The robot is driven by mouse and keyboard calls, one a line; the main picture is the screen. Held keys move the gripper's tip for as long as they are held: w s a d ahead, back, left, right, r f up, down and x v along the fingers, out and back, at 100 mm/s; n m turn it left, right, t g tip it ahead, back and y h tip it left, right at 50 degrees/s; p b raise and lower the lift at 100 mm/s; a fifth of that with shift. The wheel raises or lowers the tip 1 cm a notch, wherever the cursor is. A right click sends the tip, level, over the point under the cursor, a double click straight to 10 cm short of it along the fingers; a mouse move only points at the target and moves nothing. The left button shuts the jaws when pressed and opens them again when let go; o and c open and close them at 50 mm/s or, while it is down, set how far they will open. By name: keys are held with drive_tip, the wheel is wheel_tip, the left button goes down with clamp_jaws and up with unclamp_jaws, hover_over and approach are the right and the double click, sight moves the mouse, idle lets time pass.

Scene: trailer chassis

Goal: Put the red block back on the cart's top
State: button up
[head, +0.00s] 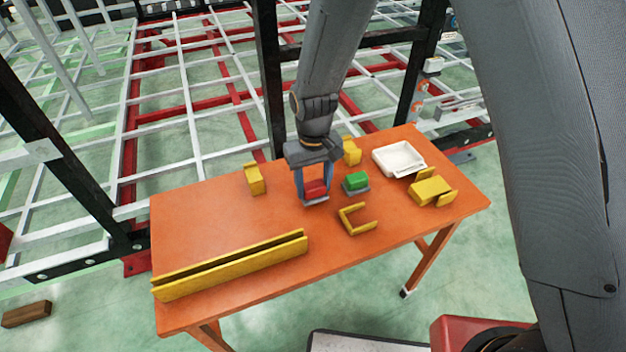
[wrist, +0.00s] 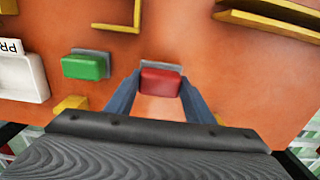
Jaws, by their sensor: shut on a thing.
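The red block (head: 316,189) is between the fingers of my gripper (head: 314,190), over the middle of the orange cart top (head: 210,220). In the wrist view the red block (wrist: 160,82) sits between the two blue-grey fingertips (wrist: 158,88), and both fingers close on its sides. A grey base piece shows just behind and under the block. I cannot tell whether the block touches it or is held slightly above it.
A green block (head: 356,180) on a grey base stands just right of my gripper. A white tray (head: 398,158), several yellow brackets (head: 358,220) and a long yellow channel (head: 232,266) lie on the cart. The cart's left part is clear. Dark posts and a white-and-red frame stand behind.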

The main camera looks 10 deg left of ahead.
drive_tip(key=shift+f+b, duration=0.3)
drive_tip(key=shift+f, duration=0.4)
drive_tip(key=shift+f, duration=0.45)
drive_tip(key=o, duration=1.1)
drive_tip(key=shift+s+r+b, duration=0.1)
drive_tip(key=shift+r+b, duration=1.1)
drive_tip(key=shift+r, duration=2.75)
drive_tip(key=s+d+r+m, duration=0.2)
drive_tip(key=s+d, duration=0.1)
drive_tip(key=d, duration=0.6)
drive_tip(key=s+d+r+m+t, duration=0.1)
drive_tip(key=s+d+r+m, duration=0.1)
drive_tip(key=d, duration=0.7)
drive_tip(key=s+d+r+m, duration=0.2)
drive_tip(key=s+d, duration=0.2)
drive_tip(key=d, duration=0.6)
drive_tip(key=shift+r, duration=0.3)
